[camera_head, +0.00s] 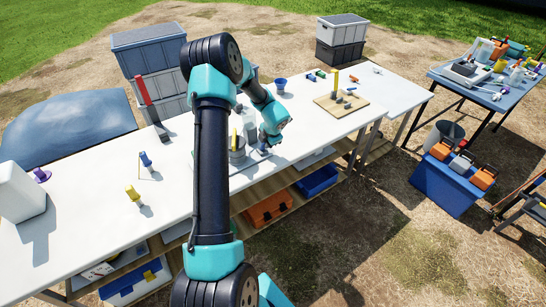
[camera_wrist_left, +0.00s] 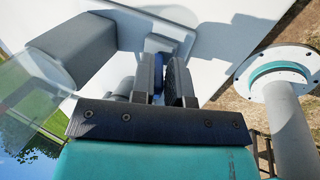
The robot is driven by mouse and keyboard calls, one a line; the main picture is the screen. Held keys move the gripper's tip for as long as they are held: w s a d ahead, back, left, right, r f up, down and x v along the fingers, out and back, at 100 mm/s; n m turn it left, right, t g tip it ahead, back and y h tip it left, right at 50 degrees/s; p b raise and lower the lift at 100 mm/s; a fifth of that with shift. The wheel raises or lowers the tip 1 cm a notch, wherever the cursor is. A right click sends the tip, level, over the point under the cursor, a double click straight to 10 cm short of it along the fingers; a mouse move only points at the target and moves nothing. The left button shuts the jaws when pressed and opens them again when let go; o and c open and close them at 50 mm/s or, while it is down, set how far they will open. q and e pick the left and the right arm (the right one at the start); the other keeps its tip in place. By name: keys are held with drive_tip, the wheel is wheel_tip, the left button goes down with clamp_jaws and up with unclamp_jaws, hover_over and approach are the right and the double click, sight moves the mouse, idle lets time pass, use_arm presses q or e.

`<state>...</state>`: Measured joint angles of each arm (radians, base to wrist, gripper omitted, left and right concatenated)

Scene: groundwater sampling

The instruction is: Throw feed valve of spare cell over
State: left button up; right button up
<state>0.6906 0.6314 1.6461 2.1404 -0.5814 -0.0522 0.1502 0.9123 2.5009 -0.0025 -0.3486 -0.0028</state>
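My left gripper (camera_head: 264,147) is low over the white table, beside a grey cylindrical unit (camera_head: 238,152) partly hidden by my arm. In the left wrist view, the two dark fingers (camera_wrist_left: 163,80) stand close together, with a narrow blue part (camera_wrist_left: 158,88) between them. Whether they press on it is unclear. A large grey body (camera_wrist_left: 75,45) stands left of the fingers, and a grey block (camera_wrist_left: 160,43) lies beyond them. I cannot tell which part is the spare cell's feed valve. My right gripper is out of view.
The white table (camera_head: 90,235) also bears a red-handled upright piece (camera_head: 145,92), small blue (camera_head: 145,160) and yellow (camera_head: 132,193) pieces, a blue cup (camera_head: 281,84) and a wooden board (camera_head: 342,105). The front left tabletop is mostly clear.

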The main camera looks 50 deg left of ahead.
use_arm(q)
clamp_jaws()
drive_tip(key=shift+w+a+r+h, duration=0.1)
drive_tip(key=shift+a+r+h, duration=0.05)
drive_tip(key=shift+a+h, duration=0.75)
drive_tip(key=shift+w+a+h, duration=0.1)
drive_tip(key=shift+a+h, duration=0.3)
drive_tip(key=shift+a, duration=0.15)
